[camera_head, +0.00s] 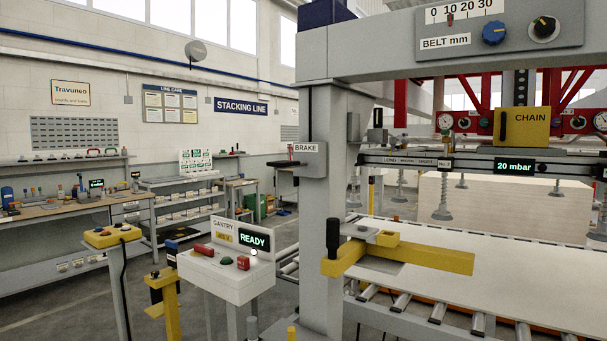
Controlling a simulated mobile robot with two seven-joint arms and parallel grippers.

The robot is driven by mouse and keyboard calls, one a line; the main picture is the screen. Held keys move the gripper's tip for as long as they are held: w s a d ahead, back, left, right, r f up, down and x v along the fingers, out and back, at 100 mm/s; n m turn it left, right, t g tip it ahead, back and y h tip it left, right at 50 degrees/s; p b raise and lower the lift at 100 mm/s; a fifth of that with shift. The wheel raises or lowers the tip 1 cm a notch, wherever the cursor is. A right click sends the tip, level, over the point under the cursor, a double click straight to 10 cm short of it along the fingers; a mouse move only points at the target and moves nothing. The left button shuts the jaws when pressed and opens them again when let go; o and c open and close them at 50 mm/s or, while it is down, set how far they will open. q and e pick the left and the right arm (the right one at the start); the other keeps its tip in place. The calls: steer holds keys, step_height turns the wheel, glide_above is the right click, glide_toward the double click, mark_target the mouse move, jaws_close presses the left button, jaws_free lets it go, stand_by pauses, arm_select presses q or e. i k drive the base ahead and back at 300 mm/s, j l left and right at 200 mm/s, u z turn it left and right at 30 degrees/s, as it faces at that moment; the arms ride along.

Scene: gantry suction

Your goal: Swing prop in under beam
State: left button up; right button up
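A yellow swing arm, which looks like the prop (430,259), has an upright black handle (333,238) at its left end. It is at the grey gantry post (327,190) and reaches right, over the edge of the white panel (500,258). The dark suction beam (455,162) hangs above the panel at the right, with suction cups on spring stems below it and a display reading 20 mbar. In this view the prop's right end is below the beam; I cannot tell its depth relative to the beam. Neither of my grippers is in view.
A control console (228,268) reading READY stands left of the post. A yellow pendant box (112,236) and a yellow stand (166,298) are further left. A BRAKE lever box (307,150) is on the post. Rollers (440,308) run under the panel.

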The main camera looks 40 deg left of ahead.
mark_target(339, 259)
steer(key=j, duration=0.55)
steer(key=j+z, duration=0.1)
steer(key=j, duration=0.45)
steer(key=j+z, duration=0.1)
steer(key=j, duration=0.45)
steer(key=k+j, duration=0.15)
steer(key=j, duration=0.35)
steer(key=j+z, duration=0.1)
steer(key=j, duration=0.45)
steer(key=k+j, duration=0.1)
steer(key=j, duration=0.45)
steer(key=k+j+z, duration=0.1)
steer(key=j, duration=0.95)
steer(key=k+z, duration=0.05)
